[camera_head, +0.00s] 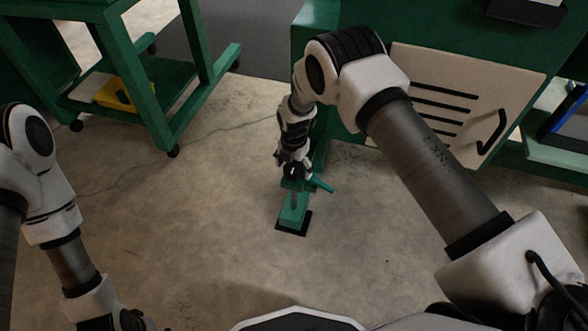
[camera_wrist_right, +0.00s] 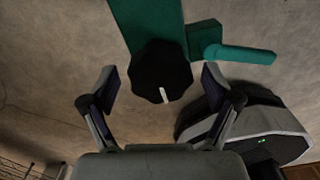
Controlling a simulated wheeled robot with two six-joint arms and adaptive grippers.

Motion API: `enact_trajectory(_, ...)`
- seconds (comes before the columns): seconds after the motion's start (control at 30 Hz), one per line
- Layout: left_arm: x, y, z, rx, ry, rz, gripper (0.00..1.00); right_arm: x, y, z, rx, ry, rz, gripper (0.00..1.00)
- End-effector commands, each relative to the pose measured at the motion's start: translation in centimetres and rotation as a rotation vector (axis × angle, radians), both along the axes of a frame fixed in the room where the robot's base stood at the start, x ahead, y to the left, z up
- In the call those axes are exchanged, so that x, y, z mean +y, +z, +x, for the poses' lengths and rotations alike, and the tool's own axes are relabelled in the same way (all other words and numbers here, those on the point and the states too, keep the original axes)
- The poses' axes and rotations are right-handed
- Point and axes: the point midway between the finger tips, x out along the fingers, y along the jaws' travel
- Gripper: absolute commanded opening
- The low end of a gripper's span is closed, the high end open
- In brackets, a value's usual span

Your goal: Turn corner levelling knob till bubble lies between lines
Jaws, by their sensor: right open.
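The black scalloped knob (camera_wrist_right: 161,72) with a white mark at its lower edge shows in the right wrist view, at the end of a green bar (camera_wrist_right: 146,20). My right gripper (camera_wrist_right: 160,82) is open, one finger on each side of the knob, with visible gaps to both. In the head view my right gripper (camera_head: 292,168) points down over the green foot (camera_head: 293,212) of the machine and hides the knob. My left gripper (camera_head: 130,320) is at the bottom left, mostly cut off. No bubble or lines can be made out in either view.
A green lever (camera_wrist_right: 240,54) sticks out to the right beside the knob; it also shows in the head view (camera_head: 322,185). The green machine body (camera_head: 430,30) with a slotted pale panel (camera_head: 410,70) stands behind. A green wheeled trolley (camera_head: 185,110) is at left. Concrete floor is free around the foot.

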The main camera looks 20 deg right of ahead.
Motion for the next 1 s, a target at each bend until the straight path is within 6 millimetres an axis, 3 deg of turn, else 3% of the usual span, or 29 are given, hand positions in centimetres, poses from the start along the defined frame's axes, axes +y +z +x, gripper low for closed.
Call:
enact_trajectory(0.2, 0.00, 0.03, 0.01, 0.000, 0.000, 0.000, 0.56, -0.01, -0.04, 0.00, 0.000, -0.001, 0.000, 0.88)
enact_trajectory(0.37, 0.00, 0.03, 0.01, 0.000, 0.000, 0.000, 0.56, -0.01, -0.03, 0.00, 0.000, -0.001, 0.000, 0.31)
enact_trajectory(0.4, 0.00, 0.03, 0.02, 0.000, 0.000, 0.000, 0.56, -0.01, -0.03, -0.01, 0.000, -0.001, 0.000, 0.28)
enact_trajectory(0.77, -0.01, 0.25, 0.02, 0.000, 0.000, 0.000, 0.56, 0.00, 0.00, -0.04, 0.001, -0.028, 0.000, 0.28)
enact_trajectory(1.0, 0.00, 0.96, 0.02, 0.000, 0.000, 0.000, 0.56, 0.02, 0.10, -0.08, 0.002, -0.136, 0.001, 0.28)
